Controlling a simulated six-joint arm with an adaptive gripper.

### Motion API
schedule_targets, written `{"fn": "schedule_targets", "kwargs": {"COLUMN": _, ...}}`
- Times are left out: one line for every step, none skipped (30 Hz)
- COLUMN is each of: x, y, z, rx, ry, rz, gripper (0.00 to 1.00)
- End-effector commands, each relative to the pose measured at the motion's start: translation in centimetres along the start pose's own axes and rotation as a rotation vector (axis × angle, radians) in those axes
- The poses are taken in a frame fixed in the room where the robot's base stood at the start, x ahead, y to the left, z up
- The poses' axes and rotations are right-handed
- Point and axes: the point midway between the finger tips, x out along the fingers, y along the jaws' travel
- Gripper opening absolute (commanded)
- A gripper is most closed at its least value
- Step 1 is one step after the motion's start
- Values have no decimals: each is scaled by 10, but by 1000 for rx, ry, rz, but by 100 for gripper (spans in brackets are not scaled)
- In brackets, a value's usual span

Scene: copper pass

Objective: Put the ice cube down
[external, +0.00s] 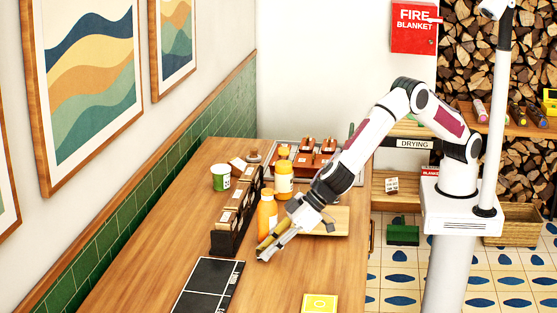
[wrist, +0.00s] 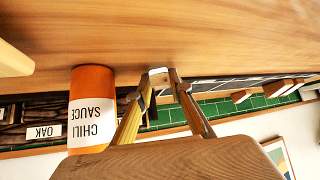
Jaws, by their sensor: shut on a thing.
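My gripper (external: 265,252) points down and left, low over the wooden table, in the external view. In the wrist view my gripper (wrist: 163,92) has its two fingers shut on a small whitish ice cube (wrist: 157,76) at the tips. The cube is too small to make out clearly in the external view. Whether it touches the table top cannot be told. An orange chili sauce bottle (external: 267,217) stands just behind the gripper; it also shows left of the fingers in the wrist view (wrist: 91,83).
A black rack (external: 222,243) of small boxes stands left of the bottle. A black gridded mat (external: 208,287) lies in front. A yellow square (external: 320,303) lies at the front right. A wooden board (external: 335,221), yellow bottle (external: 284,181) and green cup (external: 220,178) stand farther back. Table between gripper and mat is clear.

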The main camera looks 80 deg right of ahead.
Motion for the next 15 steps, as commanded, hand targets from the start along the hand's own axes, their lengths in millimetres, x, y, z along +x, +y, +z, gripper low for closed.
{"fn": "schedule_targets", "kwargs": {"x": 0, "y": 0, "z": 0, "rx": 0, "ry": 0, "rz": 0, "gripper": 8}}
{"fn": "schedule_targets", "kwargs": {"x": 1, "y": 0, "z": 0, "rx": -1, "ry": 0, "rz": 0, "gripper": 8}}
{"fn": "schedule_targets", "kwargs": {"x": 1, "y": 0, "z": 1, "rx": -1, "ry": 0, "rz": 0, "gripper": 8}}
{"fn": "schedule_targets", "kwargs": {"x": 2, "y": 0, "z": 2, "rx": -1, "ry": 0, "rz": 0, "gripper": 8}}
{"fn": "schedule_targets", "kwargs": {"x": 2, "y": 0, "z": 2, "rx": -2, "ry": 0, "rz": 0, "gripper": 8}}
{"fn": "schedule_targets", "kwargs": {"x": 2, "y": 0, "z": 2, "rx": -1, "ry": 0, "rz": 0, "gripper": 28}}
{"fn": "schedule_targets", "kwargs": {"x": 2, "y": 0, "z": 2, "rx": -1, "ry": 0, "rz": 0, "gripper": 36}}
{"fn": "schedule_targets", "kwargs": {"x": 2, "y": 0, "z": 2, "rx": -1, "ry": 0, "rz": 0, "gripper": 37}}
{"fn": "schedule_targets", "kwargs": {"x": 2, "y": 0, "z": 2, "rx": -1, "ry": 0, "rz": 0, "gripper": 37}}
{"fn": "schedule_targets", "kwargs": {"x": 2, "y": 0, "z": 2, "rx": -1, "ry": 0, "rz": 0, "gripper": 37}}
{"fn": "schedule_targets", "kwargs": {"x": 2, "y": 0, "z": 2, "rx": -1, "ry": 0, "rz": 0, "gripper": 37}}
{"fn": "schedule_targets", "kwargs": {"x": 2, "y": 0, "z": 2, "rx": -1, "ry": 0, "rz": 0, "gripper": 37}}
{"fn": "schedule_targets", "kwargs": {"x": 2, "y": 0, "z": 2, "rx": -1, "ry": 0, "rz": 0, "gripper": 37}}
{"fn": "schedule_targets", "kwargs": {"x": 2, "y": 0, "z": 2, "rx": -1, "ry": 0, "rz": 0, "gripper": 37}}
{"fn": "schedule_targets", "kwargs": {"x": 2, "y": 0, "z": 2, "rx": 0, "ry": 0, "rz": 0, "gripper": 37}}
